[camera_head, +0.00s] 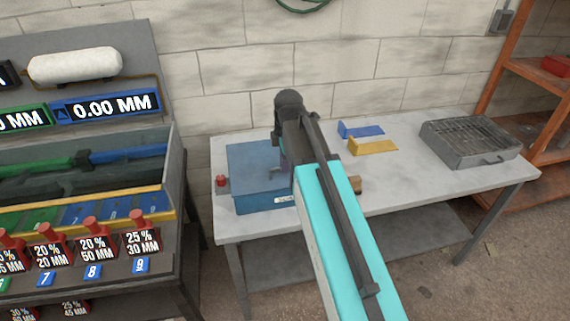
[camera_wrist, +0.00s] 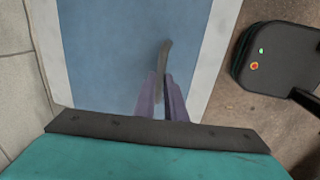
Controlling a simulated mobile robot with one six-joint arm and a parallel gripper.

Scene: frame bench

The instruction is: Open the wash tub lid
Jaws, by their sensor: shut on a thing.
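The wash tub (camera_head: 262,200) is a blue box with a small white label on its front, standing at the left end of the grey bench. Its flat blue lid (camera_head: 250,160) lies level on top and looks closed. In the wrist view the lid (camera_wrist: 105,55) fills the middle. My gripper (camera_wrist: 162,85) is shut on a thin grey, slightly curved handle (camera_wrist: 164,52) over the lid. In the head view my gripper (camera_head: 281,163) is over the right part of the lid, partly hidden by my arm, which also covers the tub's right side.
A red knob (camera_head: 222,181) is at the tub's left. Blue (camera_head: 360,131) and yellow (camera_head: 373,147) brackets and a grey grill-topped tray (camera_head: 470,143) lie to the right on the bench (camera_head: 440,185). A frame rack (camera_head: 85,205) stands left; an orange shelf (camera_head: 520,95) stands right.

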